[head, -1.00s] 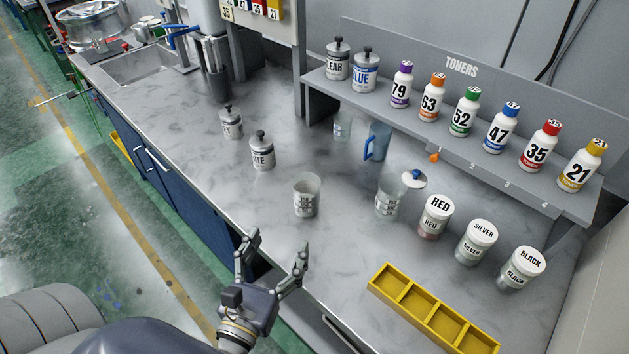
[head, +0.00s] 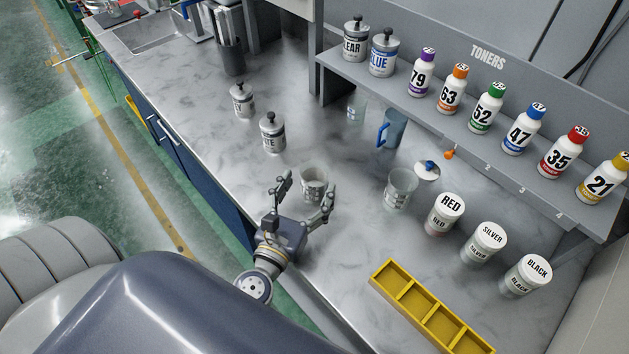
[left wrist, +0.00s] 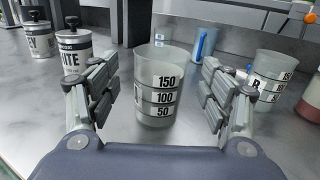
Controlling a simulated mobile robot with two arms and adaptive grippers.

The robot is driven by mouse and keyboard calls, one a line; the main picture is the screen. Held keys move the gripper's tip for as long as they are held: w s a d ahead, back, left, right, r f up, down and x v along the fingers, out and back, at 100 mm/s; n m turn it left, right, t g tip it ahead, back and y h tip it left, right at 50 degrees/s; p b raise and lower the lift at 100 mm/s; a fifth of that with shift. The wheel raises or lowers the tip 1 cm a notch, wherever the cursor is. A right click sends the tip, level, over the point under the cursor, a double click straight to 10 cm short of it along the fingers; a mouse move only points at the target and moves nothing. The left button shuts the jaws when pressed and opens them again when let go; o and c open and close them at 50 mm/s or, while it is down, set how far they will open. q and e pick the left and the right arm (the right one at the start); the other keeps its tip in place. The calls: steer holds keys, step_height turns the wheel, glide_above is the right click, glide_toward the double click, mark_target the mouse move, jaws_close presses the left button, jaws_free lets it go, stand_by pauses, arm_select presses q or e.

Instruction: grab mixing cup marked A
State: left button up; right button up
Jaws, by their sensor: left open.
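A clear mixing cup (head: 314,181) stands upright on the grey counter. In the left wrist view this cup (left wrist: 159,97) shows 150, 100 and 50 marks; no letter A is readable. My left gripper (head: 307,187) is open, with its fingers reaching toward either side of the cup. In the left wrist view the cup stands between the open fingers, with a gap on each side, not gripped. A second clear cup (head: 399,188) stands to the right; in the left wrist view it carries what looks like a B. My right gripper is not in view.
White-labelled cans (head: 272,134) stand left of the cup. A blue-handled jug (head: 392,130) and a round lid (head: 427,171) are behind. Red (head: 445,213), silver and black jars and a yellow divided tray (head: 392,279) are at right. Toner bottles line the shelf (head: 463,138).

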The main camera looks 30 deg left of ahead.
arm_select(q)
steer(key=w, duration=0.1)
steer(key=w+p, duration=0.1)
steer(key=w, duration=0.1)
steer(key=shift+w+a+r, duration=0.15)
steer(key=shift+w+r, duration=0.1)
steer(key=shift+w, duration=0.05)
steer(key=shift+w+f, duration=0.1)
steer(key=shift+w, duration=0.15)
steer(key=c, duration=0.9)
steer(key=shift+c, duration=1.4)
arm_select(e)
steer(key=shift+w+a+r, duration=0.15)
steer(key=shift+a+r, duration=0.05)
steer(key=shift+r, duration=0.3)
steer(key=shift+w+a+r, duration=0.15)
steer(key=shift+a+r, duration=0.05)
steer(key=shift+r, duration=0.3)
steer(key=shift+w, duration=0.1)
